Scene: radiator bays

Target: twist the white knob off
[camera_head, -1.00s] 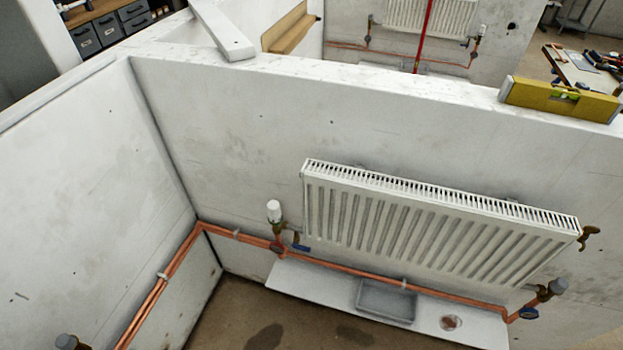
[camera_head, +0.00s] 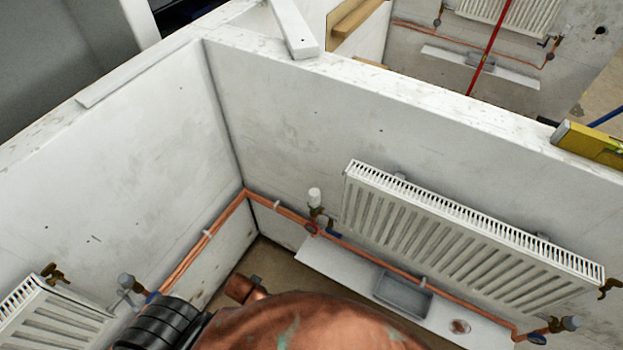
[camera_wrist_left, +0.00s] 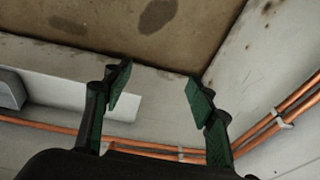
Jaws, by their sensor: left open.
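The white knob (camera_head: 315,196) stands upright on a brass valve (camera_head: 317,212) at the left end of the white radiator (camera_head: 470,225) in the head view. It is on the pipe run near the wall corner. I cannot make out the knob in the left wrist view. My left gripper (camera_wrist_left: 160,78) is open in the left wrist view, with nothing between its dark green fingers. Floor, wall and copper pipe show beyond them. Its fingers do not show in the head view, and my right gripper is not in view.
Copper pipes (camera_head: 285,212) run along both walls. A grey tray (camera_head: 404,296) lies on a white board (camera_head: 330,262) below the radiator. Another radiator (camera_head: 50,320) is at lower left, with a grey-capped valve (camera_head: 126,281). A yellow level (camera_head: 592,145) lies on the wall top.

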